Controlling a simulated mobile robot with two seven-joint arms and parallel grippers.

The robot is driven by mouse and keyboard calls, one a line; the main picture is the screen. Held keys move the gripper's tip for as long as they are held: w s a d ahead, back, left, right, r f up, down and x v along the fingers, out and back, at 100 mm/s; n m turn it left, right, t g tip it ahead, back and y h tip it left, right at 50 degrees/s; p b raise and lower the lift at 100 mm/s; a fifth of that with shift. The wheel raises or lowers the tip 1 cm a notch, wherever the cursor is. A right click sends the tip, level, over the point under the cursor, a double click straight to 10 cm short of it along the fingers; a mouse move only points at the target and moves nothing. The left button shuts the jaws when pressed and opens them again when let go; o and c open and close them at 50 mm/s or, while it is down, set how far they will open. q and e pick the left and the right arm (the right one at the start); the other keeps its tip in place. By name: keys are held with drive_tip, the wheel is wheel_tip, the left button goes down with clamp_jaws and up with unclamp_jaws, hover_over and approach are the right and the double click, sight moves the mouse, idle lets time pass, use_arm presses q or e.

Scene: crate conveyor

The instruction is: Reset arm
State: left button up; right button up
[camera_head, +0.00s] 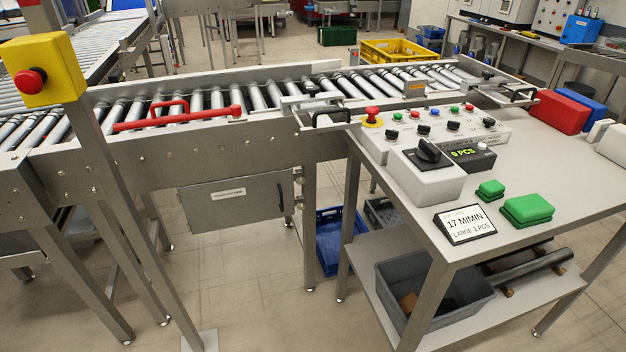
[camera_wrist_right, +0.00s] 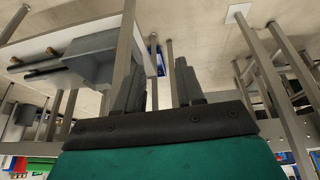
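Neither of my arms shows in the head view. My right gripper (camera_wrist_right: 160,64) shows in the right wrist view, with its two dark fingers apart and a clear gap between them. Nothing is held between the fingers; floor and distant table legs show past them. My left gripper is in neither view. The right wrist picture appears upside down, with the floor at the top.
A roller conveyor (camera_head: 200,148) crosses the head view. The control table (camera_head: 405,208) stands at right, with a control panel (camera_head: 480,118), green blocks (camera_head: 527,210) and a speed sign (camera_head: 465,225). An emergency stop post (camera_head: 105,170) stands at left.

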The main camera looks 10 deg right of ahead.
drive_tip(key=w+a+f+t+y, duration=0.1)
drive_tip(key=w+a+f+t, duration=0.1)
drive_tip(key=w+f+t, duration=0.3)
drive_tip(key=shift+a+f+t, duration=0.2)
drive_tip(key=shift+f+t, duration=0.2)
drive_tip(key=shift+f, duration=0.55)
drive_tip(key=shift+o, duration=0.4)
idle(1.2)
